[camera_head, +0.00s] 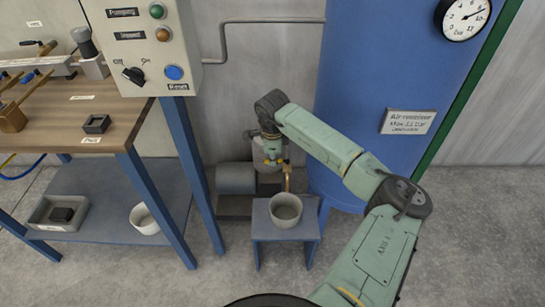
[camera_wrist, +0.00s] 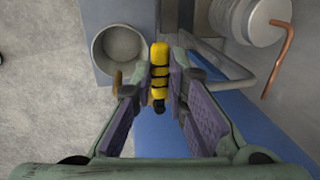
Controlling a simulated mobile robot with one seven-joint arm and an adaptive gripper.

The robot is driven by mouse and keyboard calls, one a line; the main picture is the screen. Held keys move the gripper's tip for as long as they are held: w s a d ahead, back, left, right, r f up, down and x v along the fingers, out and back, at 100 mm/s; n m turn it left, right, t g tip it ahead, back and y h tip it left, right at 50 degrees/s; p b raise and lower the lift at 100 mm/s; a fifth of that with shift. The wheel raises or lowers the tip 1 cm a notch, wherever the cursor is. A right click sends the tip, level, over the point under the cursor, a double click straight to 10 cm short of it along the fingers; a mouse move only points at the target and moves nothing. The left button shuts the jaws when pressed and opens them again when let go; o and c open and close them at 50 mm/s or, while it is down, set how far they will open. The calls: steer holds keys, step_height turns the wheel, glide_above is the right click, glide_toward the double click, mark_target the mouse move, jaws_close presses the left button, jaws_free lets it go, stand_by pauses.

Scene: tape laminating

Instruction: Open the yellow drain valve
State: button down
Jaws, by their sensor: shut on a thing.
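The yellow drain valve (camera_wrist: 159,72) shows in the wrist view as a yellow, ridged handle between the two purple-padded fingers. My gripper (camera_wrist: 158,82) is shut on it. In the head view my gripper (camera_head: 271,150) is low beside the blue tank, and only a small yellow patch shows there; the valve body is mostly hidden by my arm. A grey bowl (camera_head: 286,222) stands on a small blue stool (camera_head: 264,227) just below and in front; the bowl also shows in the wrist view (camera_wrist: 118,50).
A blue air receiver (camera_head: 345,130) with a pressure gauge (camera_head: 465,17) stands to the right. A grey motor unit (camera_head: 236,179) sits behind the stool. A control box (camera_head: 145,45) and a wooden bench (camera_head: 60,125) are on the left. The floor in front is clear.

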steer(key=shift+s+f+b, duration=0.1)
steer(key=shift+b, duration=0.3)
steer(key=shift+s+d+n+g+y+b, duration=0.35)
steer(key=shift+s+d+n+b, duration=0.45)
steer(key=shift+n+b, duration=1.75)
steer(key=shift+s+d+n+g+y+b, duration=0.5)
steer(key=shift+d+n+b, duration=0.75)
steer(key=shift+n, duration=2.2)
steer(key=shift+s+d+n+g+y+b, duration=0.25)
steer(key=shift+s+d+n+b, duration=0.45)
steer(key=shift+n+b, duration=2)
steer(key=shift+s+n+p, duration=0.1)
steer(key=shift+n+p, duration=0.2)
steer(key=shift+n, duration=0.1)
steer(key=c, duration=1.6)
jaws_free()
